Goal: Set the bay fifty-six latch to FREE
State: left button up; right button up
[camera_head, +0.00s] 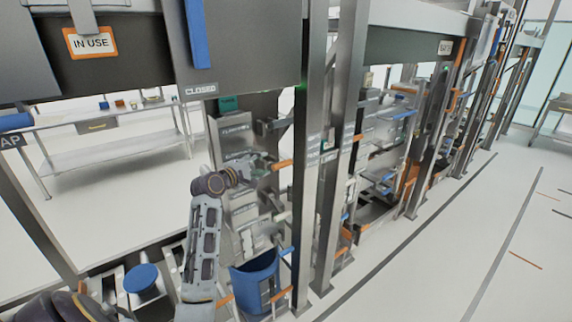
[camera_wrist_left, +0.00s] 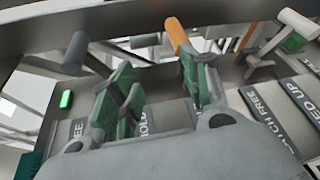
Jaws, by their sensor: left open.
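A lever with an orange grip (camera_wrist_left: 179,38) shows in the left wrist view, just beyond the right finger of my left gripper (camera_wrist_left: 158,78). The gripper is open with its green pads apart. I cannot tell whether it touches the lever. A "LATCH FREE" label (camera_wrist_left: 265,117) and a partly cut label ending "ED UP" (camera_wrist_left: 304,103) lie to the right; a partly hidden "HOLD" label (camera_wrist_left: 146,121) shows between the fingers. In the head view my left gripper (camera_head: 262,165) is beside an orange grip (camera_head: 283,164) near a steel post. No bay number is readable. My right gripper is out of view.
Steel posts (camera_head: 319,190) stand right of my gripper. A blue bin (camera_head: 255,284) is below it. A panel marked "CLOSED" (camera_head: 245,45) hangs above, beside an "IN USE" sign (camera_head: 90,42). A green light (camera_wrist_left: 66,99) glows at left. Open floor (camera_head: 450,240) lies right.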

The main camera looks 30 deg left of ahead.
aim_at(285, 164)
pick_arm(q)
jog(key=shift+s+d+f+n+g+h, duration=0.15)
jog(key=shift+d+f+n+h, duration=0.15)
jog(key=shift+n, duration=0.45)
jog(key=shift+s+d+f+n+g+h, duration=0.1)
jog(key=shift+d+f+n+g+h, duration=0.15)
jog(key=shift+n, duration=0.45)
jog(key=shift+s+d+f+n+g+h, duration=0.15)
jog(key=shift+d+f+n, duration=0.15)
jog(key=shift+n, duration=0.45)
jog(key=shift+w, duration=0.15)
jog(key=shift+p+x, duration=0.65)
jog(key=shift+x, duration=6.2)
jog(key=shift+a, duration=0.1)
grip_shut()
